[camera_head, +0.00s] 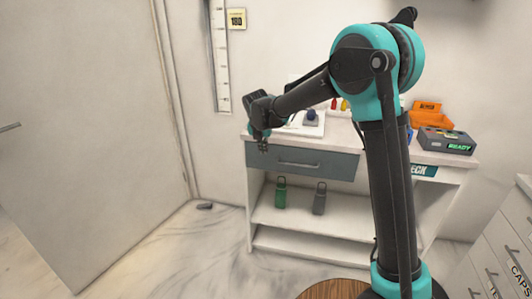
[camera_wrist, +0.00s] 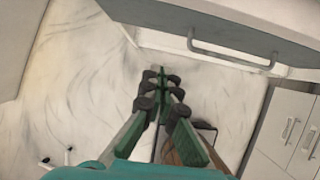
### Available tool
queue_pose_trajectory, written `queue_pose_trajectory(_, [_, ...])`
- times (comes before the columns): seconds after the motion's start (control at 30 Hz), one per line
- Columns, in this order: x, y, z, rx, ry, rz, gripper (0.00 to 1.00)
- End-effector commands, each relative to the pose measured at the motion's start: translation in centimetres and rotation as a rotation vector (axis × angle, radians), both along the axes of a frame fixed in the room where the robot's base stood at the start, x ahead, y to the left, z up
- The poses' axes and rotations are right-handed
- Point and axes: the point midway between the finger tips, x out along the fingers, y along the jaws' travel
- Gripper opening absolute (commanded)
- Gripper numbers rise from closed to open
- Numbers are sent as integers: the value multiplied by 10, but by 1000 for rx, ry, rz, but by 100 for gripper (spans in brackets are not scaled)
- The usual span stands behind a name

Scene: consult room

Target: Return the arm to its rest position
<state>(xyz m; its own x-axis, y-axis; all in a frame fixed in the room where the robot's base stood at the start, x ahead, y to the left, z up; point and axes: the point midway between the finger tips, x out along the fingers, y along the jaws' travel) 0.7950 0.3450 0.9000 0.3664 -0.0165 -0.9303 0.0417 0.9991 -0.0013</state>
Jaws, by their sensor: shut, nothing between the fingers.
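My arm is raised and bent in the head view, with its forearm reaching left over the white desk (camera_head: 360,186). My gripper (camera_head: 263,148) hangs at the desk's left front corner, beside the grey drawer front (camera_head: 330,163). In the wrist view my gripper (camera_wrist: 161,72) points down over the marbled floor, its green fingers together and nothing between them. The drawer handle (camera_wrist: 232,50) shows above and to the right of the fingertips there.
A green bottle (camera_head: 280,195) and a grey bottle (camera_head: 319,199) stand on the desk's shelf. An orange bin (camera_head: 430,119) and a grey box reading READY (camera_head: 447,141) sit on top. Labelled drawers (camera_head: 497,262) stand at right. Floor (camera_head: 190,260) at left is mostly clear.

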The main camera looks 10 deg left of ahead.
Motion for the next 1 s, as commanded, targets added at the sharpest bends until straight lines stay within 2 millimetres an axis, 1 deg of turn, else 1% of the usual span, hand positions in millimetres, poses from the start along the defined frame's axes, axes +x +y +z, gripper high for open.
queue_pose_trajectory(0.07, [-2, -6, 3, 9, 1, -26, 0])
queue_pose_trajectory(0.17, [-6, -31, 7, 53, 3, -138, 0])
queue_pose_trajectory(0.27, [-16, -75, 10, 135, 5, -353, 0])
queue_pose_trajectory(0.3, [-23, -96, 11, 175, 6, -460, 0])
queue_pose_trajectory(0.37, [-34, -127, 12, 240, 7, -628, 0])
queue_pose_trajectory(0.4, [-43, -147, 12, 282, 7, -739, 0])
queue_pose_trajectory(0.47, [-58, -176, 11, 347, 7, -908, 0])
queue_pose_trajectory(0.5, [-68, -194, 10, 390, 6, -1019, 0])
queue_pose_trajectory(0.57, [-85, -220, 7, 455, 5, -1187, 0])
queue_pose_trajectory(0.6, [-98, -237, 5, 498, 5, -1299, 0])
queue_pose_trajectory(0.67, [-116, -260, 1, 561, 2, -1467, 0])
queue_pose_trajectory(0.7, [-130, -275, -2, 604, 1, -1579, 0])
queue_pose_trajectory(0.77, [-151, -296, -8, 668, -2, -1748, 0])
queue_pose_trajectory(0.8, [-166, -309, -13, 712, -4, -1860, 0])
queue_pose_trajectory(0.87, [-188, -326, -20, 778, -7, -2026, 0])
queue_pose_trajectory(0.9, [-203, -337, -25, 822, -10, -2138, 0])
queue_pose_trajectory(1.0, [-239, -358, -40, 927, -15, -2399, 0])
